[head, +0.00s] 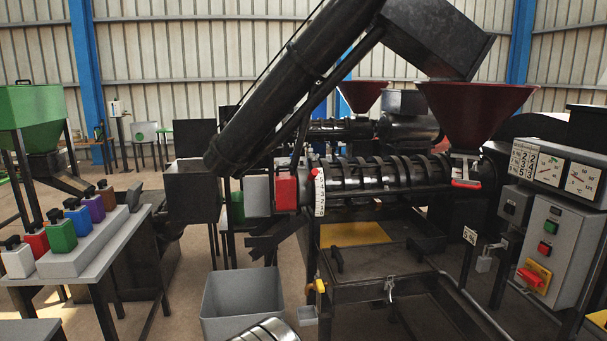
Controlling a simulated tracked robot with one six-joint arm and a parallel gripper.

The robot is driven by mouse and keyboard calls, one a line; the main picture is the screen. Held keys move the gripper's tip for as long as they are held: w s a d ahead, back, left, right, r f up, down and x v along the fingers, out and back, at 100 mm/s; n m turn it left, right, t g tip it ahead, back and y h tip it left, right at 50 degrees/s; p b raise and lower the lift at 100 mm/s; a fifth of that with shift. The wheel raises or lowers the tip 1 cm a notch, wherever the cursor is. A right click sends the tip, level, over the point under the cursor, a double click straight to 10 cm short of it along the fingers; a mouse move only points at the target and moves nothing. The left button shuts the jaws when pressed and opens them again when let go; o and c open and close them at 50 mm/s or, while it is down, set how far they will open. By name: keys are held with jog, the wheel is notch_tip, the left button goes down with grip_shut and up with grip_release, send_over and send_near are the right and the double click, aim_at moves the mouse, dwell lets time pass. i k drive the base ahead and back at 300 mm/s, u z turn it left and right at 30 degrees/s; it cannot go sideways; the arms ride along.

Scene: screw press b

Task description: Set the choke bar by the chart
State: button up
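The screw press (385,177) stands in the middle, its dark ribbed barrel lying level. At its left end a white upright scale (320,193) has a small red knob (315,172) at its top; this looks like the choke bar's end, but the bar itself is not clear. A red block (286,188) sits just left of the scale. A white chart card (523,160) with rows of figures is on the control panel at the right; its figures are too small to read surely.
A red hopper (476,105) feeds the press, with a red handle (466,183) below. The control box (548,245) is at right, beneath gauges (580,178). A grey bin (242,300) stands on the floor in front. A table (110,255) with coloured containers is at left.

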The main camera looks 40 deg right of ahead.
aim_at(305, 180)
jog(key=i, duration=0.9)
jog(key=z, duration=0.05)
